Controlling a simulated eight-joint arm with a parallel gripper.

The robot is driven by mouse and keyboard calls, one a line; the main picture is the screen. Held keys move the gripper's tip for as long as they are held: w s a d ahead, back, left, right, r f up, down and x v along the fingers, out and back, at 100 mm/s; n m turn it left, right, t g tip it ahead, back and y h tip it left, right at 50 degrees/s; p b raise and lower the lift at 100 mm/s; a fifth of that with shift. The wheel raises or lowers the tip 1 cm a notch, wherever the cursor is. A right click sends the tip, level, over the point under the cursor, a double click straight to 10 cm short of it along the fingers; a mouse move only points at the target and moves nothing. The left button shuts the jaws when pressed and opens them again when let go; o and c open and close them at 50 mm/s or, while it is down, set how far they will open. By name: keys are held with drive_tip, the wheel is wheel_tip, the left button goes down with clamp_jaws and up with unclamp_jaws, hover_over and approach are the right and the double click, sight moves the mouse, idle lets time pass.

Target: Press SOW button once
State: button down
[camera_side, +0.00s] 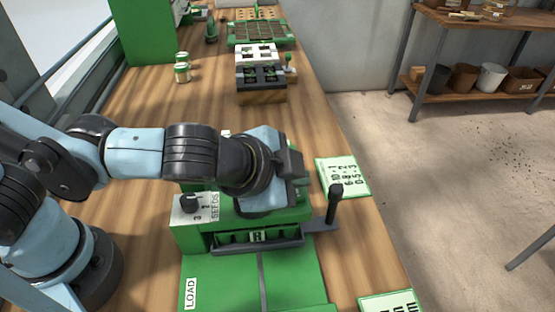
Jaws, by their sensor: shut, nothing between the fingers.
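The green tray seeder (190,240) stands on the wooden bench in the lower middle of the side view. A white panel marked SEEDS with a black knob (190,203) is on its left, and a black lever (334,205) stands upright on its right. My gripper (290,165) is over the back part of the seeder, shut and empty. Its fingertips are mostly hidden by its own body. I cannot make out the SOW button; my gripper and arm cover part of the seeder's top. Contact with the seeder cannot be told.
A green bed marked LOAD (215,285) extends in front. A number card (343,177) lies right of the seeder, another card (390,304) at the front edge. Bare bench lies between.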

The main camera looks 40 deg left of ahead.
idle(0.7)
drive_tip(key=shift+f, duration=0.45)
drive_tip(key=shift+f, duration=0.45)
idle(0.7)
drive_tip(key=shift+r, duration=0.9)
drive_tip(key=shift+r, duration=2.5)
